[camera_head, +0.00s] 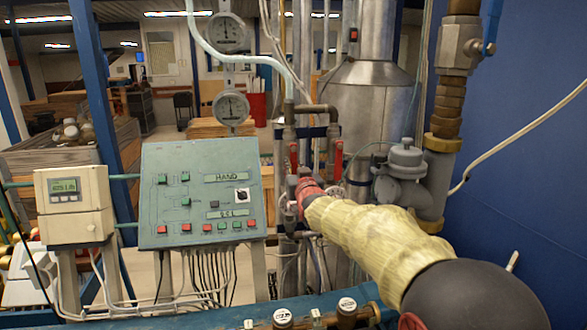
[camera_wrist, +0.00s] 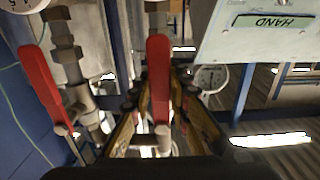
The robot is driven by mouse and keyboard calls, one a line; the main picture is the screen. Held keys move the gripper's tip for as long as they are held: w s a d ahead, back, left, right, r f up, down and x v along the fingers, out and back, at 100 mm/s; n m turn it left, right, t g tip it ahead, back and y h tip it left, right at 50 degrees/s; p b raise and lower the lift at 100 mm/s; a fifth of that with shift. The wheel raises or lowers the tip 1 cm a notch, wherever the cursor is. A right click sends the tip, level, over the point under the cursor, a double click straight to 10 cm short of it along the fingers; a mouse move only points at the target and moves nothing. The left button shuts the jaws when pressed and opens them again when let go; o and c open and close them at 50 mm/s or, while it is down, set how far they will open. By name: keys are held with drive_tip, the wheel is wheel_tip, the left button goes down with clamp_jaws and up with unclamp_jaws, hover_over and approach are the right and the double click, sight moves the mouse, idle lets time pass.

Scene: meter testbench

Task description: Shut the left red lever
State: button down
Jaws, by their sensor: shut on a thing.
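The left red lever (camera_head: 293,157) stands roughly upright on its pipe, just right of the control panel in the head view. Its lower part is hidden behind my gripper (camera_head: 293,192). In the wrist view, which is upside down, the same lever (camera_wrist: 158,75) is in the centre, between the two fingers of my gripper (camera_wrist: 158,100). The fingers are closed in around it. The right red lever (camera_head: 338,160) is close by on a parallel pipe, apart from my gripper. It also shows at the left of the wrist view (camera_wrist: 44,90), tilted there.
The green control panel (camera_head: 203,195) is left of my gripper, with a white meter (camera_head: 75,205) beyond it. A grey regulator (camera_head: 403,165) and thick brass-fitted pipe (camera_head: 448,110) are close on the right. Two round gauges (camera_head: 231,107) hang above the panel. A blue bench edge (camera_head: 200,318) runs below.

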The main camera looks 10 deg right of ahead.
drive_tip(key=shift+d, duration=0.1)
drive_tip(key=d+r+n+b, duration=0.3)
drive_tip(key=d+n+b, duration=0.2)
drive_tip(key=n, duration=0.9)
drive_tip(key=shift+d+r+b, duration=0.25)
drive_tip(key=shift+r+b, duration=0.15)
drive_tip(key=shift+b, duration=0.45)
drive_tip(key=shift+r, duration=0.1)
drive_tip(key=c, duration=1.7)
unclamp_jaws()
drive_tip(key=shift+o, duration=0.2)
